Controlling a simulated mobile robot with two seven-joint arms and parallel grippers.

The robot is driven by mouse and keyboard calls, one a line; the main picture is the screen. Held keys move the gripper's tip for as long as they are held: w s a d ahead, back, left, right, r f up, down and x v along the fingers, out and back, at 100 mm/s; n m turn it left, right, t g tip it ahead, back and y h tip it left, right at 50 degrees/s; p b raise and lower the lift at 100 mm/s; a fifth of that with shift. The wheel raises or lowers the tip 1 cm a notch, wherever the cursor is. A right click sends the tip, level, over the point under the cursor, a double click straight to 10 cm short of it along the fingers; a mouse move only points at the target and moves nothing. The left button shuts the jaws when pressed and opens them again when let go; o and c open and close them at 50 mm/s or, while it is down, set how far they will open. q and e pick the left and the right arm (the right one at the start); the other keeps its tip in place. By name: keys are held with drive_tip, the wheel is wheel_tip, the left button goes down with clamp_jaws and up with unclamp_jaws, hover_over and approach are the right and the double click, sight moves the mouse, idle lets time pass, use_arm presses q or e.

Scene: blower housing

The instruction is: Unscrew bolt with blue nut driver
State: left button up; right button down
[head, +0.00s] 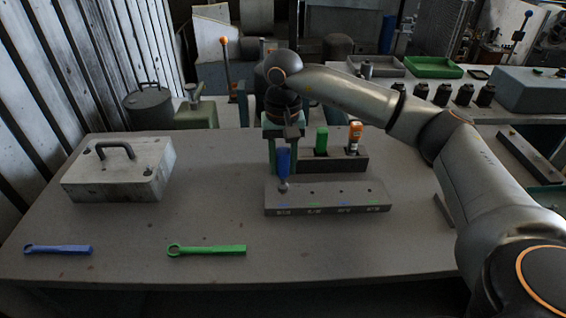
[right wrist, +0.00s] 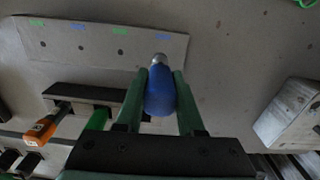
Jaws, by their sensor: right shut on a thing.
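My right gripper (head: 284,166) is shut on the blue nut driver (head: 283,158), which stands about upright with its metal tip down. In the right wrist view the blue handle (right wrist: 160,92) sits between my two green fingers. The tip is at the left end of the grey block (head: 327,199), which has a row of holes and blue and green marks. No bolt can be made out; the driver may hide it. I cannot tell whether the tip touches the block. My left gripper is not in view.
Behind the block, a dark rack (head: 343,160) holds a green-handled tool (head: 321,140) and an orange one (head: 355,135). A blue wrench (head: 58,250) and a green wrench (head: 207,250) lie at the front left. A metal box with a handle (head: 120,172) stands left. The table's middle is clear.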

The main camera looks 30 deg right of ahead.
sight(283, 150)
drive_tip(key=shift+r+p, duration=2.65)
drive_tip(key=shift+r, duration=1.15)
